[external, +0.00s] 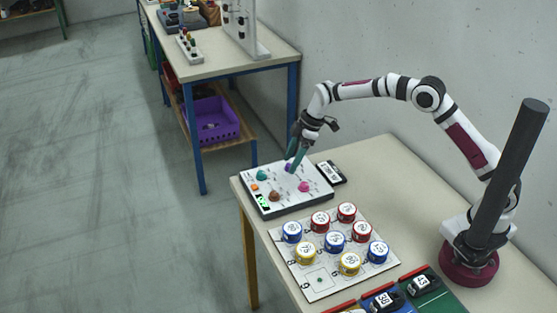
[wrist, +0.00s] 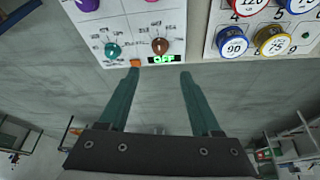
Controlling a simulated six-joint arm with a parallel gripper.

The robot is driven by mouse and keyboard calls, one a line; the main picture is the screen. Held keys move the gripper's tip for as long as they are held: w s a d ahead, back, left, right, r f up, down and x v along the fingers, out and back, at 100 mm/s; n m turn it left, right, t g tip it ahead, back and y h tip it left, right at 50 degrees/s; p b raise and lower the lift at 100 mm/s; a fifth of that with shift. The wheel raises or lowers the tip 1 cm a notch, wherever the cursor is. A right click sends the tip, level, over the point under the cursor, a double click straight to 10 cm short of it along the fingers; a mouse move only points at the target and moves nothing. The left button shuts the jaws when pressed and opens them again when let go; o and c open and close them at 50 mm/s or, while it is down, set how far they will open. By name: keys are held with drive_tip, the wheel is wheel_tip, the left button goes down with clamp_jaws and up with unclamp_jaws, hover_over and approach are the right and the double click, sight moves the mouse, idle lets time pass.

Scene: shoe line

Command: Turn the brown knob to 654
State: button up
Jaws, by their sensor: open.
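The brown knob (external: 274,196) sits on the white control panel (external: 285,204), near its front edge beside a small green-lit display. In the wrist view the brown knob (wrist: 160,46) lies just beyond the gap between the fingertips. Printed numbers ring it, too small to read surely. The green display (wrist: 163,59) below it reads OFF. My gripper (external: 294,162) is open and empty, its teal fingers pointing down over the panel's far part near the purple knob. It also shows in the wrist view (wrist: 160,74), where neither finger touches the brown knob.
The panel also carries a teal knob (external: 262,175), a purple knob (external: 288,168), a pink knob (external: 304,186) and an orange button (external: 254,187). A black device (external: 330,173) lies behind the panel. A board (external: 320,280) with several round numbered tins stands close to its right.

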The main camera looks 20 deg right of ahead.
sight(275, 193)
drive_tip(key=x, duration=1.1)
drive_tip(key=shift+a+f, duration=0.1)
drive_tip(key=shift+f, duration=0.15)
clamp_jaws()
